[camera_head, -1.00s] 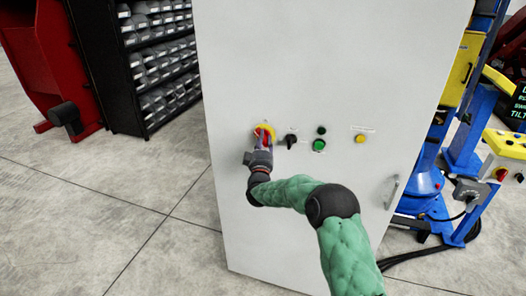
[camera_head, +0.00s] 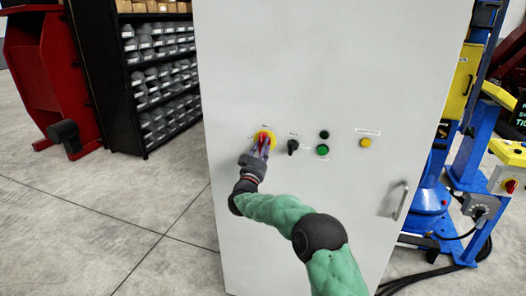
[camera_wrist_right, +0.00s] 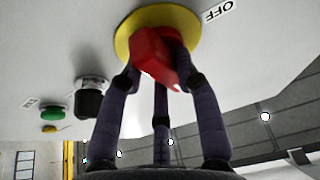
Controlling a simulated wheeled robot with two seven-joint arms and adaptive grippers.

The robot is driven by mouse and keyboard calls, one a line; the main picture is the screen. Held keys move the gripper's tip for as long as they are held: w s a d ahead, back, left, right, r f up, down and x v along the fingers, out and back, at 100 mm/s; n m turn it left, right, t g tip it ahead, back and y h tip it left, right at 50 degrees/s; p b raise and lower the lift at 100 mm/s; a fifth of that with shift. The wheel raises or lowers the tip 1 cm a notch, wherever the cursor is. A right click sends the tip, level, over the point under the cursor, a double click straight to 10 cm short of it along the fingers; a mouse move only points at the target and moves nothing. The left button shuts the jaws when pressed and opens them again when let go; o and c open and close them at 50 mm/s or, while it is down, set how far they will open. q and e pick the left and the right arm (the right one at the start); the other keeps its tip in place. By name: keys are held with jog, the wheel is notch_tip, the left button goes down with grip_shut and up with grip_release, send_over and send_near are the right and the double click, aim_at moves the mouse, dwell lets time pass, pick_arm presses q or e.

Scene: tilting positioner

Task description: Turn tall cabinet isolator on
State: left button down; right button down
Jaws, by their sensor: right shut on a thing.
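The tall cabinet (camera_head: 300,60) is a pale grey box standing in front of me. Its isolator has a red handle on a round yellow plate (camera_head: 264,134), at the left of the row of controls. In the right wrist view the red handle (camera_wrist_right: 153,60) sits on the yellow plate (camera_wrist_right: 125,42), with an "OFF" label beside the plate. The handle looks turned at a slant to the plate's labels. My right gripper (camera_head: 260,150) is shut on the red handle, its dark fingers around it. My left gripper is not in view.
Right of the isolator are a black selector switch (camera_head: 292,147), a green button (camera_head: 322,150) and a yellow button (camera_head: 366,142). A door handle (camera_head: 401,201) sticks out lower right. Black shelving (camera_head: 105,90) with bins stands left; a blue machine stands right.

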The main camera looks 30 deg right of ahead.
jog(key=shift+f, duration=0.15)
dwell(0.3)
jog(key=c, duration=0.9)
grip_release()
jog(key=shift+a, duration=0.1)
jog(key=v, duration=1.1)
jog(key=shift+s+a+f, duration=0.15)
jog(key=shift+s+a, duration=0.05)
jog(key=shift+a, duration=0.1)
